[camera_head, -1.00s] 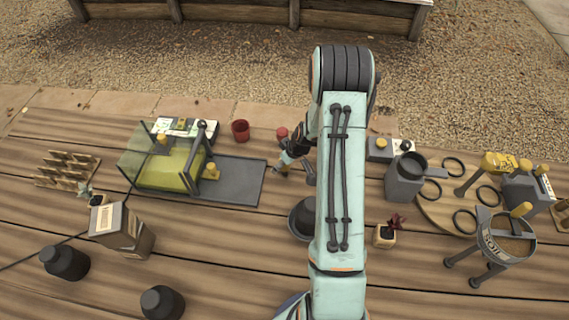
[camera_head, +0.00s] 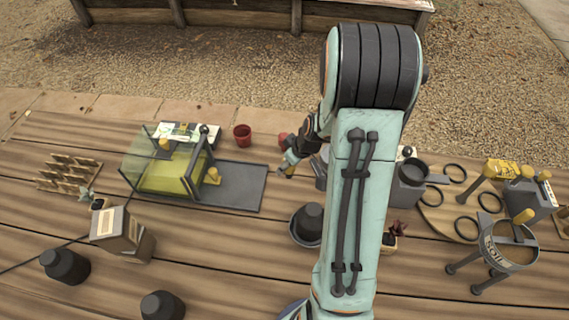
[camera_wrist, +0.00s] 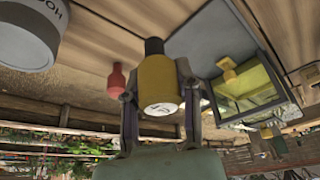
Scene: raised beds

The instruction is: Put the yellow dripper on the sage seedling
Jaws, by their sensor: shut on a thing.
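The yellow dripper (camera_wrist: 156,82), with a dark tip and a marked pale end, is between the fingers of my gripper (camera_wrist: 158,98) in the wrist view. The fingers are shut on its sides. In the head view my gripper (camera_head: 289,166) is just right of the dark mat, with a bit of yellow at its end. A small seedling with pale grey-green leaves (camera_head: 86,194), likely the sage, stands in a pot (camera_head: 101,204) at the far left, well away from my gripper. A dark red seedling (camera_head: 398,229) is partly hidden behind my arm.
A glass-sided box with a yellow-green inside (camera_head: 170,172) and a dark mat (camera_head: 238,186) lie between my gripper and the pale seedling. A cardboard box (camera_head: 122,235) stands near that seedling. A red pot (camera_head: 242,135) is behind the mat.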

